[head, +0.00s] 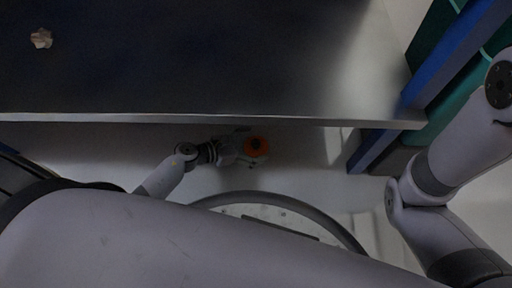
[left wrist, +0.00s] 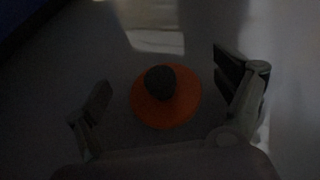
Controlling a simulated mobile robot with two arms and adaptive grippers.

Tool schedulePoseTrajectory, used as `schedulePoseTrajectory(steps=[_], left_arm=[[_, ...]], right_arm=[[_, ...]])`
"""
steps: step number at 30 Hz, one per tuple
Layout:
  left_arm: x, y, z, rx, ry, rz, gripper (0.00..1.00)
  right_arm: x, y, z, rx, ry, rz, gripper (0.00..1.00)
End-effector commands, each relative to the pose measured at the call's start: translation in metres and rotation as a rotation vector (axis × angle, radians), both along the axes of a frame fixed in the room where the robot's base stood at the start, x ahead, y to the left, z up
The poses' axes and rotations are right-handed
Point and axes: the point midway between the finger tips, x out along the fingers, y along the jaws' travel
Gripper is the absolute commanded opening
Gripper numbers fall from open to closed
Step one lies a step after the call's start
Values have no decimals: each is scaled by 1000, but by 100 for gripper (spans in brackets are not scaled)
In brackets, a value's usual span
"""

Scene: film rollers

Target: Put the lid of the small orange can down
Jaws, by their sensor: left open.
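The round orange lid (left wrist: 178,115) with a dark knob (left wrist: 160,82) shows in the left wrist view, seen from above. The orange piece (head: 257,147) also shows in the head view, in front of the table edge and low down. My left gripper (head: 243,149) is beside it; its fingers (left wrist: 163,82) are spread on both sides of the lid, with a gap to each. Nothing is held between them. What lies under the lid is hidden, and I cannot make out a can. My right gripper is out of view.
A dark table (head: 200,60) with a pale front edge fills the top of the head view. A small crumpled beige piece (head: 41,38) lies on its far left. Blue and green structures (head: 455,60) stand at the right. Pale floor shows below the table edge.

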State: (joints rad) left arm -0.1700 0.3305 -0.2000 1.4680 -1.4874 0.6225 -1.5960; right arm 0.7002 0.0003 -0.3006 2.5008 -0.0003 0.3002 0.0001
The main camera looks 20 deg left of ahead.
Motion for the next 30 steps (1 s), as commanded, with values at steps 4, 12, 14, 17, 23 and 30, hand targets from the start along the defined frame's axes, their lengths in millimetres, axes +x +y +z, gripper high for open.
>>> schedulePoseTrajectory(steps=[4, 12, 14, 17, 23, 30], left_arm=[[5, -6, -4, 1, 0, 0, 89], [5, -6, -3, 1, 1, 0, 83], [5, -6, -3, 1, 1, 0, 79], [5, -5, -3, 1, 1, 0, 73], [5, -5, -3, 1, 1, 0, 59], [5, -5, -3, 1, 1, 0, 43]], right_arm=[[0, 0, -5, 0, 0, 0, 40], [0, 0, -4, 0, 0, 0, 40], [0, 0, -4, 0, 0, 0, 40], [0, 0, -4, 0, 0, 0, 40], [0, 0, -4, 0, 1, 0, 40], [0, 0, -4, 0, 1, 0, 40]])
